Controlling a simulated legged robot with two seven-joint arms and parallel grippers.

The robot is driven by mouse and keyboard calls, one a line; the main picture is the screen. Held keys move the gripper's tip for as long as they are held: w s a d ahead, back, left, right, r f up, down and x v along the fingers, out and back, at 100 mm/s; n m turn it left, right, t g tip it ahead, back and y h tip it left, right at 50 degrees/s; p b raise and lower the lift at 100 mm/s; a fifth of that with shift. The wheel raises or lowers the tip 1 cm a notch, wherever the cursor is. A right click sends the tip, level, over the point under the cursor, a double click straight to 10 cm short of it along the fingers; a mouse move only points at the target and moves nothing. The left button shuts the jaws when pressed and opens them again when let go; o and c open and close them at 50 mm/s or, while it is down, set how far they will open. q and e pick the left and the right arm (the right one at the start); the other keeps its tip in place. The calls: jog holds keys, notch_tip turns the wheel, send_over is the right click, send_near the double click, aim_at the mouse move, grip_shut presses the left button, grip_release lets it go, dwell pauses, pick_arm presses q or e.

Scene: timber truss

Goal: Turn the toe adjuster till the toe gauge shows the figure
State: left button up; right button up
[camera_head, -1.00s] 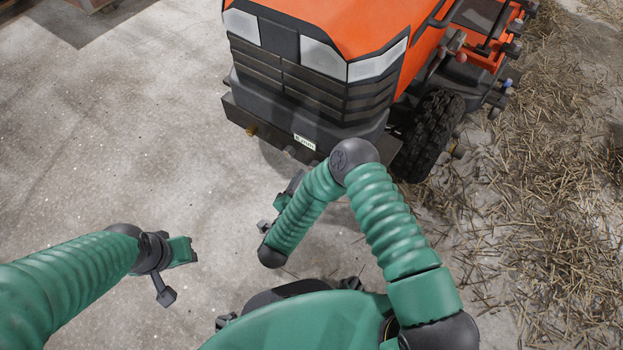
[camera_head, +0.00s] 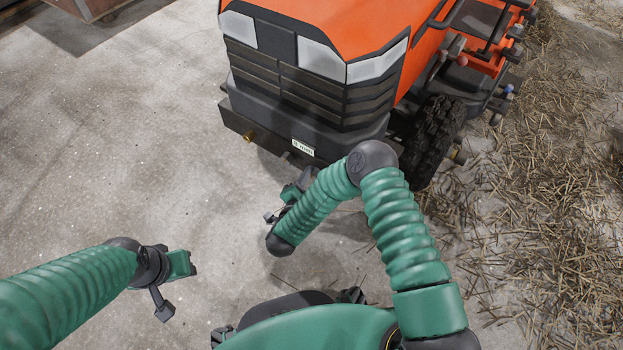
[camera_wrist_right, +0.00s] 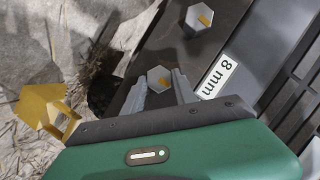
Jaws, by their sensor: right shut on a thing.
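The toe gauge is a white plate (camera_wrist_right: 216,77) reading 8 mm in the right wrist view. In the head view this plate (camera_head: 303,147) sits low on the tractor's front, its figure too small to read surely. My right gripper (camera_wrist_right: 160,90) is shut on this hex head, a finger on each side. In the head view my right gripper (camera_head: 296,184) is at the tractor's front. My left gripper (camera_head: 188,264) is away over bare floor, its jaws unclear.
A second hex head with a yellow mark (camera_wrist_right: 198,18) is farther along the bar. A yellow fitting (camera_wrist_right: 42,106) is at the left of the wrist view. The orange tractor (camera_head: 350,25) fills the upper middle. Straw (camera_head: 540,190) lies right; concrete floor (camera_head: 130,150) is open left.

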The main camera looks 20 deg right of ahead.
grip_shut()
jog(key=shift+w+a+f+n+g+h+p, duration=0.1)
jog(key=shift+w+a+n+g+h+p, duration=0.2)
jog(key=shift+n+g+h, duration=1.4)
jog(key=shift+w+a+f+n+g+h+p, duration=0.1)
jog(key=shift+n+g+h+p, duration=0.35)
jog(key=shift+n, duration=2.45)
jog(key=shift+w+a+f+n+g+h+p, duration=0.1)
jog(key=shift+w+a+n+g+h+p, duration=0.15)
jog(key=shift+n+g+h, duration=1.4)
jog(key=shift+r+n+t+y, duration=0.1)
jog(key=shift+n+t+y, duration=0.3)
jog(key=shift+n+y, duration=0.45)
